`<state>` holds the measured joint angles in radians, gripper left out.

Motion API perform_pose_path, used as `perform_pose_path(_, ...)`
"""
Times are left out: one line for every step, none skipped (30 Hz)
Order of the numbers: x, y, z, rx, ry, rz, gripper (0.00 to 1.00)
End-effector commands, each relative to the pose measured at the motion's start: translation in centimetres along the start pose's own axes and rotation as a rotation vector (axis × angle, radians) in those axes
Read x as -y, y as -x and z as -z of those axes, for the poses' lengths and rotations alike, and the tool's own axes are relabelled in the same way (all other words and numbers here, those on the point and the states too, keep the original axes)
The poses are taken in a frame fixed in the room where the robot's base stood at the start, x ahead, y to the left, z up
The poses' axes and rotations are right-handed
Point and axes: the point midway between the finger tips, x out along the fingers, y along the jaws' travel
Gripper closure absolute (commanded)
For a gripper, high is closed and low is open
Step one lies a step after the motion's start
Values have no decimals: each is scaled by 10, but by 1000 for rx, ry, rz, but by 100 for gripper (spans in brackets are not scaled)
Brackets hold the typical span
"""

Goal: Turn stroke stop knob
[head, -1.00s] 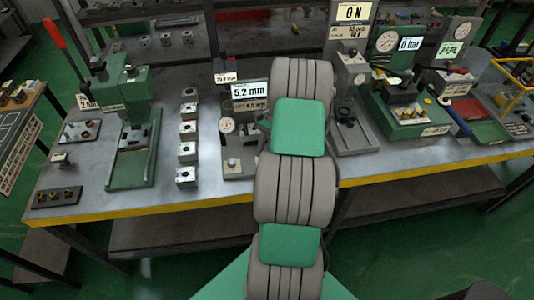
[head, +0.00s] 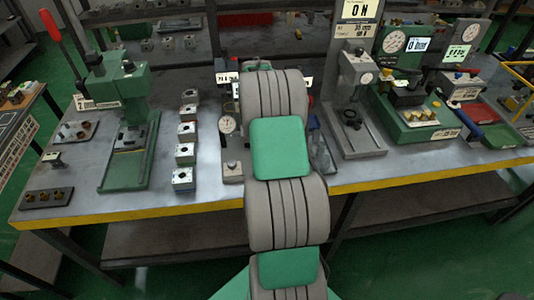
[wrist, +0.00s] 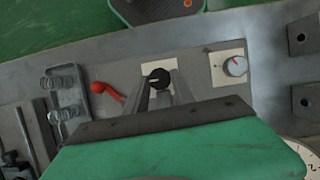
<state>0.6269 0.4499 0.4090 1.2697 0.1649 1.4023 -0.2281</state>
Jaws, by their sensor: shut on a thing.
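In the wrist view a black knob (wrist: 159,78) with a pale pointer mark sits on a white plate on a grey surface. My gripper (wrist: 160,80) has its two grey fingers on either side of this knob and is shut on it. No lettering is readable on the plate, so I cannot tell its name. In the head view my arm covers the gripper and the knob.
In the wrist view a pale knob with a red mark (wrist: 236,66) is to the right, and a red lever (wrist: 107,91) and coil springs (wrist: 62,83) are to the left. In the head view a green press (head: 128,125) and a grey stand (head: 352,105) flank my arm.

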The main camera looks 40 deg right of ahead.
Motion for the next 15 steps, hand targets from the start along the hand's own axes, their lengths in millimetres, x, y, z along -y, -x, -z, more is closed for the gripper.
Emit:
perform_pose_path(1,1,-1,2,14,-6,100)
perform_pose_path(1,1,-1,2,23,-9,100)
perform_pose_path(1,1,-1,2,31,-13,100)
perform_pose_path(1,1,-1,2,38,-15,100)
perform_pose_path(1,1,-1,2,42,-17,100)
perform_pose_path(1,1,-1,2,48,-19,100)
perform_pose_path(1,1,-1,2,51,-20,100)
perform_pose_path(0,1,-1,2,53,-21,100)
perform_pose_path(0,0,-1,1,54,-22,100)
perform_pose_path(0,0,-1,1,55,-22,100)
perform_pose_path(0,0,-1,1,56,-23,100)
perform_pose_path(0,0,0,1,56,-23,100)
perform_pose_path(0,0,0,1,56,-23,100)
perform_pose_path(0,0,0,1,56,-23,100)
perform_pose_path(0,0,0,1,56,-23,100)
